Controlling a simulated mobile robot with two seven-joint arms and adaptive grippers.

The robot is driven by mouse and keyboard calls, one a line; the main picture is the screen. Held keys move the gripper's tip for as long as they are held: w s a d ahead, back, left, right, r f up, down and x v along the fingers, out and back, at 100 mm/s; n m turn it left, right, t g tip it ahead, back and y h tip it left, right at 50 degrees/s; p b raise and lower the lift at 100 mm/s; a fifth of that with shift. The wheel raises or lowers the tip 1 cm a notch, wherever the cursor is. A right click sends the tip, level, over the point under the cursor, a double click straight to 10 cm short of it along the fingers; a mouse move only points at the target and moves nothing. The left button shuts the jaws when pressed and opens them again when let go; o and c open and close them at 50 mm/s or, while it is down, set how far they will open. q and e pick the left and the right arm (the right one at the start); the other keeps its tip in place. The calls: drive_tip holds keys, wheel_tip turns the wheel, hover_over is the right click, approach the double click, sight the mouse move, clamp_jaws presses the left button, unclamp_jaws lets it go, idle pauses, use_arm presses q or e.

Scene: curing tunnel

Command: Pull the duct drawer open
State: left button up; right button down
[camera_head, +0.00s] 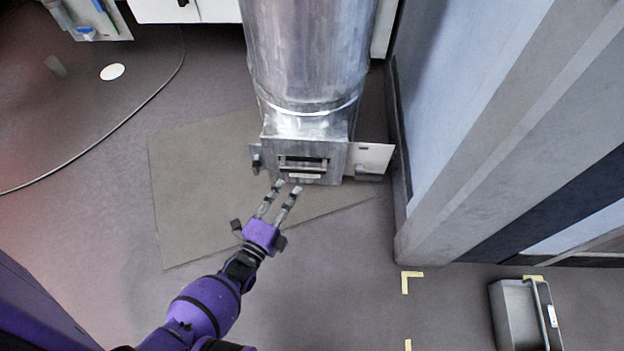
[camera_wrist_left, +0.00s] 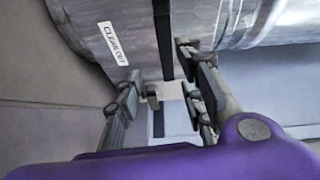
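The metal duct (camera_head: 308,50) stands upright and ends in a square box with the drawer front (camera_head: 328,168) low on its near face. The drawer front has a dark slot and a pale bar along it. My left gripper (camera_head: 284,185) is open, its two fingers apart and pointing at the drawer front, with the tips at or just short of its lower left part. In the left wrist view the metal face with a "CLEAN OUT" label (camera_wrist_left: 113,43) is close ahead of the fingers. I cannot tell whether they touch it. My right gripper is not in view.
A white plate (camera_head: 372,158) sticks out right of the duct box. A grey wall (camera_head: 500,150) rises close on the right. A grey bin (camera_head: 518,312) stands on the floor at lower right. A flat mat (camera_head: 195,190) lies under the duct; the floor left of it is clear.

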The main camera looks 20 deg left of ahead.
sight(302, 172)
use_arm(q)
drive_tip(key=shift+m, duration=0.5)
drive_tip(key=w+b, duration=0.1)
drive_tip(key=w, duration=0.1)
drive_tip(key=w+b, duration=0.1)
drive_tip(key=w, duration=0.5)
drive_tip(key=shift+d+r+b, duration=0.4)
clamp_jaws()
drive_tip(key=shift+s, duration=0.1)
